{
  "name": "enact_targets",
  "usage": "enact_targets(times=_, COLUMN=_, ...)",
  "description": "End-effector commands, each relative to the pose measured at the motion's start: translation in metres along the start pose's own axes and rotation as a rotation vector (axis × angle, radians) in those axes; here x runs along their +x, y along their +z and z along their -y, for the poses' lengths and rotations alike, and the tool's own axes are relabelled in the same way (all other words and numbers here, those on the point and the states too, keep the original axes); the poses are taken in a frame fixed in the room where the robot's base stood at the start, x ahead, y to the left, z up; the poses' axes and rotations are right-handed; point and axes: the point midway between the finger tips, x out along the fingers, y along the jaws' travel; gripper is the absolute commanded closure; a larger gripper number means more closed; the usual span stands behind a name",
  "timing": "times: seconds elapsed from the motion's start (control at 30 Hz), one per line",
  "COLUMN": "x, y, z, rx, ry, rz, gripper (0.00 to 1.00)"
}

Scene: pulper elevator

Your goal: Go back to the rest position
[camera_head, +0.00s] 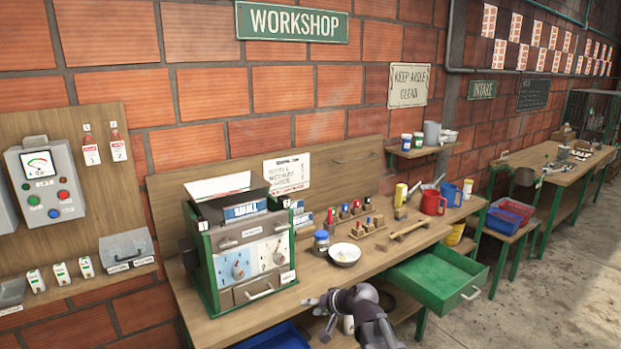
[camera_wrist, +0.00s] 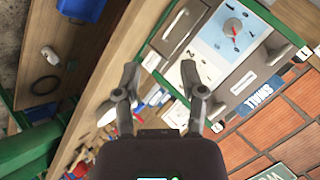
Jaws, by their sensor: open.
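My gripper (camera_head: 319,318) is at the bottom middle of the head view, in front of the workbench's front edge. In the wrist view my gripper (camera_wrist: 160,76) has its two fingers spread apart, with nothing between them. The wrist view is tilted. It shows the green-framed machine (camera_wrist: 222,42) with its dial beyond the fingers. In the head view this machine (camera_head: 262,262) stands on the bench to the left of my gripper.
An open green drawer (camera_head: 437,277) sticks out right of my arm. A blue crate (camera_head: 275,338) sits low in front. The floor at right is clear.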

Motion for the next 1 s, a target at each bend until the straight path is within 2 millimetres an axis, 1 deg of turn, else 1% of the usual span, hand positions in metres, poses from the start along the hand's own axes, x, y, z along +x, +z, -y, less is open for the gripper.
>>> enact_targets(times=0.03, x=-0.008, y=0.014, z=-0.013, rx=-0.025, ry=0.052, rz=0.037, gripper=0.47)
enact_targets(times=0.2, x=-0.035, y=0.050, z=-0.059, rx=-0.097, ry=0.249, rz=0.175, gripper=0.47)
enact_targets(times=0.27, x=-0.046, y=0.063, z=-0.075, rx=-0.115, ry=0.322, rz=0.224, gripper=0.47)
enact_targets(times=0.4, x=-0.079, y=0.089, z=-0.111, rx=-0.141, ry=0.494, rz=0.334, gripper=0.47)
enact_targets(times=0.5, x=-0.101, y=0.104, z=-0.131, rx=-0.146, ry=0.602, rz=0.402, gripper=0.47)
enact_targets(times=0.6, x=-0.120, y=0.115, z=-0.145, rx=-0.145, ry=0.686, rz=0.452, gripper=0.47)
enact_targets(times=0.7, x=-0.132, y=0.121, z=-0.154, rx=-0.141, ry=0.741, rz=0.483, gripper=0.47)
enact_targets(times=0.83, x=-0.139, y=0.124, z=-0.158, rx=-0.139, ry=0.771, rz=0.500, gripper=0.47)
enact_targets(times=1.0, x=-0.139, y=0.124, z=-0.159, rx=-0.139, ry=0.772, rz=0.501, gripper=0.47)
